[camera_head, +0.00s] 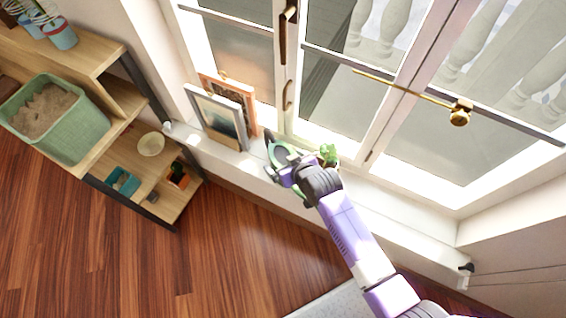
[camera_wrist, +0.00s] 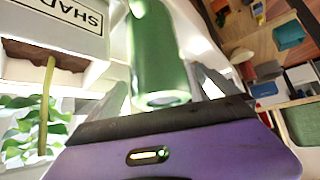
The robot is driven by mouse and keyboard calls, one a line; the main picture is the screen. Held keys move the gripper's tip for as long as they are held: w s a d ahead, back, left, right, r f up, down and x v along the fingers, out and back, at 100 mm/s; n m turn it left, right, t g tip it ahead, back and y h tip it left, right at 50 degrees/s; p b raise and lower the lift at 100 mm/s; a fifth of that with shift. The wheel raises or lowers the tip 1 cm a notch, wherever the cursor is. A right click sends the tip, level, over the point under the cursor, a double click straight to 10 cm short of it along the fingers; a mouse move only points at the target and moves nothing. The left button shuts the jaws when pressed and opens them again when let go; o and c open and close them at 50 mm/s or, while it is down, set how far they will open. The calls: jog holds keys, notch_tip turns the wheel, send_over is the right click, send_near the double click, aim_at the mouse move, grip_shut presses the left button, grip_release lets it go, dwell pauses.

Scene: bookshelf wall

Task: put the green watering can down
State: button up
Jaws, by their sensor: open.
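The green watering can (camera_head: 279,153) is at the white windowsill, partly hidden by my gripper (camera_head: 283,163) in the head view. In the wrist view a green rounded part of the can (camera_wrist: 157,50) lies between the two grey fingers of my gripper (camera_wrist: 160,85). The fingers are open on either side of it. I cannot tell whether they touch it. The can's base and its contact with the sill are hidden.
A small green plant (camera_head: 329,154) stands right beside my gripper. Framed pictures (camera_head: 218,117) lean at the window to the left. A wooden shelf (camera_head: 165,205) holds a green bin (camera_head: 75,140). The sill (camera_head: 400,225) is clear on the right.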

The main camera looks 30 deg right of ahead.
jog(key=shift+x, duration=1.1)
jog(key=shift+c, duration=0.5)
jog(key=c, duration=1.8)
jog(key=shift+r, duration=0.15)
grip_shut()
jog(key=shift+r, duration=0.1)
notch_tip(320, 180, up, 20)
jog(key=s+f, duration=0.8)
jog(key=shift+s+f, duration=0.2)
jog(key=shift+f, duration=0.15)
